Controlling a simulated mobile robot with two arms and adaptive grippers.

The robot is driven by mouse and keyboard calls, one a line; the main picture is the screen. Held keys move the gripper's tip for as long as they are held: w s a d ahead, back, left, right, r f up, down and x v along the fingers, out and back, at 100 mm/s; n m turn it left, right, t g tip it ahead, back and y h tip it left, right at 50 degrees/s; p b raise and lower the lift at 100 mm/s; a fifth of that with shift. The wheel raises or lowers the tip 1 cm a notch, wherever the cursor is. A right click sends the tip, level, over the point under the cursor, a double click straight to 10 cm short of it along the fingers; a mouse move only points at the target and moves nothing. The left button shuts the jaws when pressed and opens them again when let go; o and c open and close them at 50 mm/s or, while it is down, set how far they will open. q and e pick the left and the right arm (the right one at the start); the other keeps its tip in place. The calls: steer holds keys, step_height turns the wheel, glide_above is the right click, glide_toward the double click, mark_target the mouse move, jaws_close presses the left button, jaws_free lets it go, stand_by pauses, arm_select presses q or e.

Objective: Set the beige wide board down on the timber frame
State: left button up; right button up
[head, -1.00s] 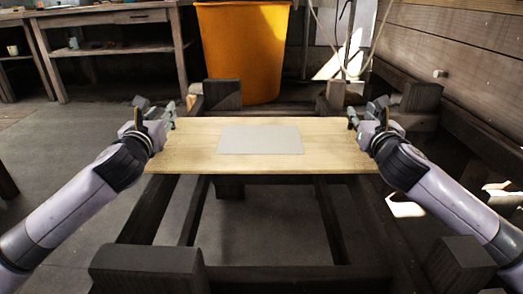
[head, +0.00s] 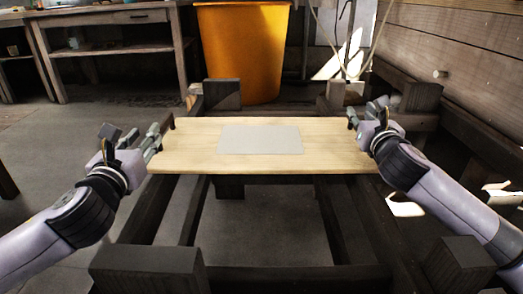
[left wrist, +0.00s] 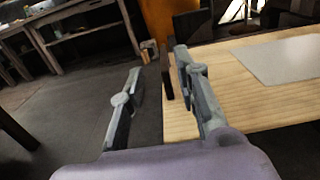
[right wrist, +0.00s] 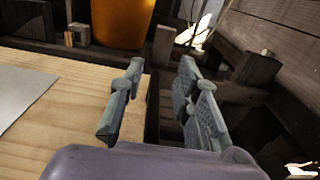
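The beige wide board (head: 190,155) lies flat across the timber frame (head: 340,225), a light grey rectangle on its top. It also shows in the left wrist view (left wrist: 240,100) and in the right wrist view (right wrist: 75,110). My left gripper (head: 156,138) is at the board's left end. In the left wrist view its fingers (left wrist: 158,62) are spread, with no board clamped between them. My right gripper (head: 358,116) is at the board's far right corner. Contact with the board cannot be told.
An orange bin (head: 243,50) stands behind the frame. A wooden workbench (head: 110,50) is at the back left, and a plank wall (head: 460,45) rises on the right. Dark timber blocks (head: 148,268) stand up at the frame's corners. The floor at left is mostly clear.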

step_height(320, 180, up, 10)
stand_by(0.5)
